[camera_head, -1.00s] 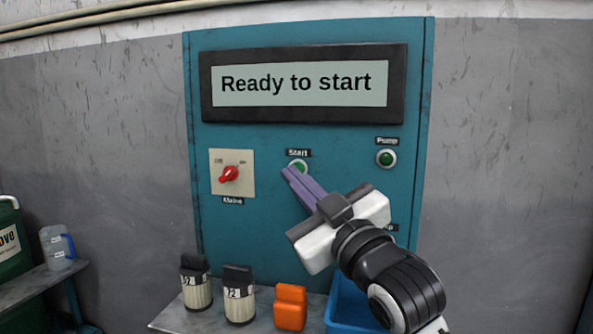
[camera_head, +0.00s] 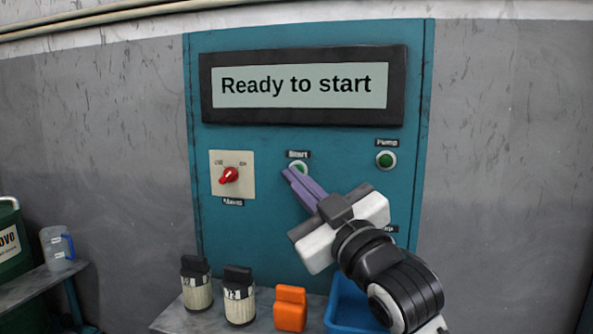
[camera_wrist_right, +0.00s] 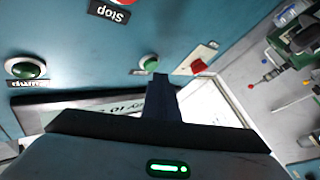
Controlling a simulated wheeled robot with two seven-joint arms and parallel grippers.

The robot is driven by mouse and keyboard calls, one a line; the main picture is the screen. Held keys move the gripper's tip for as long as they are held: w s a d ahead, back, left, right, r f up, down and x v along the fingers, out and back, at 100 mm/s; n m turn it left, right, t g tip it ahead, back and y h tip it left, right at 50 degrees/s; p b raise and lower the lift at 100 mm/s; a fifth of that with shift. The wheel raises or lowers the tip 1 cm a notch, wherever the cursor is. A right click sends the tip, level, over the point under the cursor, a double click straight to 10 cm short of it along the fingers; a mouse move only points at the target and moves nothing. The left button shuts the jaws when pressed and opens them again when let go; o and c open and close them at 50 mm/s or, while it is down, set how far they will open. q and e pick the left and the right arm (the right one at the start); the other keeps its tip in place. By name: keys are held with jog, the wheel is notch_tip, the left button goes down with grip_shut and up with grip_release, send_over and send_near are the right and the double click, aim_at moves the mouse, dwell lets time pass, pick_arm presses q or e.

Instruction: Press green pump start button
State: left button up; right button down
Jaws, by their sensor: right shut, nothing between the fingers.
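The teal control panel (camera_head: 300,220) carries a green Start button (camera_head: 298,167) in the middle and a green button labelled Pump (camera_head: 386,159) to its right. My right gripper (camera_head: 289,174) is shut and empty, its purple fingertips just below the Start button in the head view. Whether they touch it I cannot tell. In the right wrist view the fingertips (camera_wrist_right: 160,78) are beside a green button (camera_wrist_right: 149,63), and the pump-side green button (camera_wrist_right: 26,68) is at the far left. The display (camera_head: 298,84) reads "Ready to start". My left gripper is not in view.
A red rotary Mains switch (camera_head: 229,174) is at the panel's left. Below stand two filter canisters (camera_head: 239,296), an orange object (camera_head: 290,308) and a blue bin (camera_head: 344,305). A Stop label (camera_wrist_right: 110,14) shows in the wrist view. A jug (camera_head: 57,247) stands at the left.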

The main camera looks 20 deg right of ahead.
jog(key=shift+w+d, duration=0.1)
jog(key=shift+w, duration=0.05)
jog(key=shift+w+d, duration=0.25)
jog(key=shift+w, duration=0.05)
dwell(0.7)
jog(key=shift+a, duration=0.1)
jog(key=shift+s+a+p, duration=0.4)
jog(key=shift+s+p, duration=0.05)
jog(key=shift+s, duration=0.2)
jog(key=shift+s, duration=0.1)
jog(key=s+a, duration=0.1)
jog(key=s, duration=0.1)
jog(key=s+a+p, duration=0.1)
jog(key=s, duration=0.1)
jog(key=shift+a, duration=0.35)
dwell(0.7)
